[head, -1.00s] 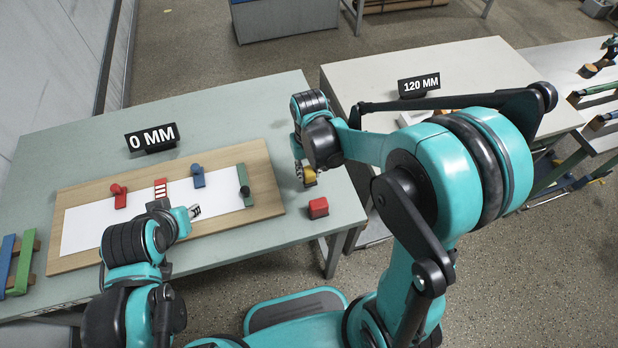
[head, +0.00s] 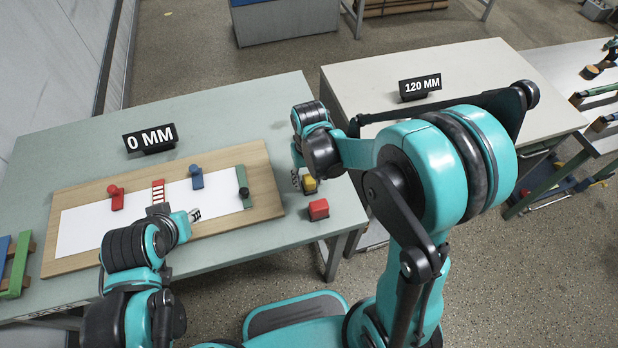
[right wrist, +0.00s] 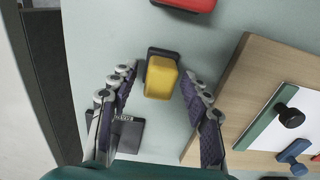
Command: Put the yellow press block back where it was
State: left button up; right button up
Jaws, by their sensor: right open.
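The yellow press block (head: 310,184) sits near the right end of the grey-green table, behind the red block. The right wrist view shows the yellow press block (right wrist: 161,78) on a small dark base. My right gripper (head: 304,181) is at the block, with its fingers apart. In the right wrist view, my right gripper's open fingers (right wrist: 160,75) stand on either side of the block, with a visible gap at each side. My left gripper (head: 194,215) is over the white sheet on the board; its finger opening is too small to judge.
A red block (head: 318,209) stands near the table's front right edge. The wooden board (head: 265,195) holds a white sheet (head: 90,228), red and blue handled pieces and a green bar (head: 243,186). A dark plate (right wrist: 127,136) lies beside the right gripper.

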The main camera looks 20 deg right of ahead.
aim_at(309, 178)
jog(key=shift+r, duration=0.3)
notch_tip(309, 178, up, 11)
jog(key=p, duration=0.4)
jog(key=s+d+r+t, duration=0.4)
jog(key=s+r+t, duration=0.2)
jog(key=s, duration=0.4)
jog(key=shift+s+d+t, duration=0.15)
jog(key=shift+d+t, duration=0.2)
jog(key=shift+t, duration=0.25)
notch_tip(309, 178, down, 4)
jog(key=b, duration=0.3)
jog(key=shift+r+b, duration=0.15)
jog(key=shift+b, duration=0.15)
